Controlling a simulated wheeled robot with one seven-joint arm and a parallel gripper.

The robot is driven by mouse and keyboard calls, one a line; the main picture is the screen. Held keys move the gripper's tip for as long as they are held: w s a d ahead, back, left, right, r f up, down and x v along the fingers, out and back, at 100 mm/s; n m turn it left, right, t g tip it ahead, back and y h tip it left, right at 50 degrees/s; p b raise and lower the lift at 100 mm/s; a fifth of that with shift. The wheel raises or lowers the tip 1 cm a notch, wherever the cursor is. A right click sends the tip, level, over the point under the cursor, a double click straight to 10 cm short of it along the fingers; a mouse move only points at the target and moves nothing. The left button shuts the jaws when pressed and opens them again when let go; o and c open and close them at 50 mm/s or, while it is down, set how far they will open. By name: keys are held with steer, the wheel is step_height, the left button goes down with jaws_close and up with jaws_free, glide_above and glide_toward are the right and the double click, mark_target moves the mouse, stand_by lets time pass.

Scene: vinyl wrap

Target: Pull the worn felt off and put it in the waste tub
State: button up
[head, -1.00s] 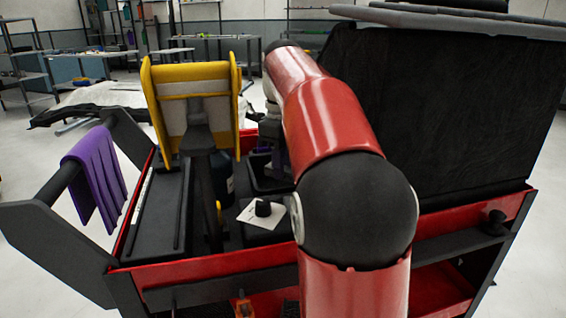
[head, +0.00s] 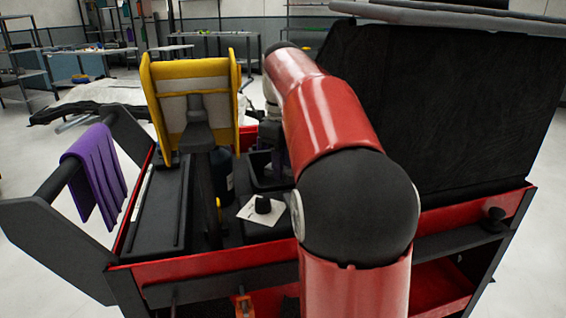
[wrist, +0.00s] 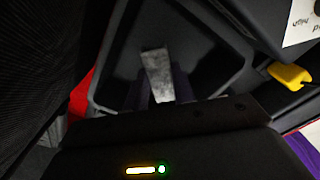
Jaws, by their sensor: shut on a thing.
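My gripper (wrist: 160,88) is shut on a pale grey, worn-looking strip, which I take to be the worn felt (wrist: 157,66). The strip sticks out beyond the fingertips in the wrist view. Behind it in that view is a black open tub, likely the waste tub (wrist: 212,62), with a dark, empty-looking inside. The strip appears over the tub's opening; its height above the floor of the tub is hard to tell. In the head view the tub (head: 262,176) is partly hidden by my red arm, and the fingertips and strip cannot be made out.
A yellow-framed holder (head: 193,75) with a dark handle stands left of the tub. A white card with a black knob (head: 263,206) is in front of it. Purple cloth (head: 96,172) hangs on the cart's left rail. A tall black panel (head: 440,110) stands at right.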

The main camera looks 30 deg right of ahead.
steer(key=shift+f, duration=0.25)
steer(key=o, duration=1)
step_height(320, 180, up, 7)
steer(key=shift+r+p, duration=0.2)
steer(key=shift+p, duration=0.6)
steer(key=shift+r, duration=0.2)
